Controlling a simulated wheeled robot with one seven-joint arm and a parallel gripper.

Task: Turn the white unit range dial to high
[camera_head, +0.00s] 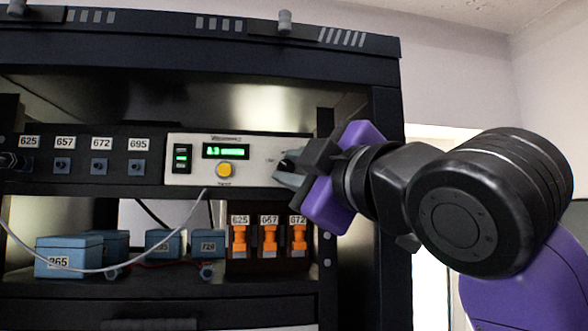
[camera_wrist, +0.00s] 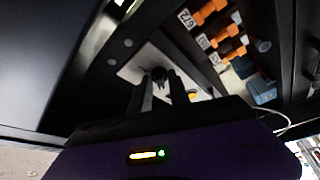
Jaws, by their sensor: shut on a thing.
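The white unit (camera_head: 185,150) is set in the rack's middle shelf. It has a lit green display (camera_head: 225,151), a yellow round button (camera_head: 226,169) and a black switch with green lights at its left. My gripper (camera_head: 287,168) is at the right end of its face, shut on the dark range dial, which is mostly hidden by the fingers in the head view. In the wrist view the dial (camera_wrist: 159,74) shows between the fingertips of my gripper (camera_wrist: 163,85), against the white panel (camera_wrist: 138,70). The dial's setting cannot be read.
Labelled sockets (camera_head: 99,166) line the shelf left of the unit. Below are blue boxes (camera_head: 68,262) and orange switches (camera_head: 269,240). A pale cable (camera_head: 150,248) hangs from the unit's front. The rack's right post (camera_head: 388,115) stands close to my gripper.

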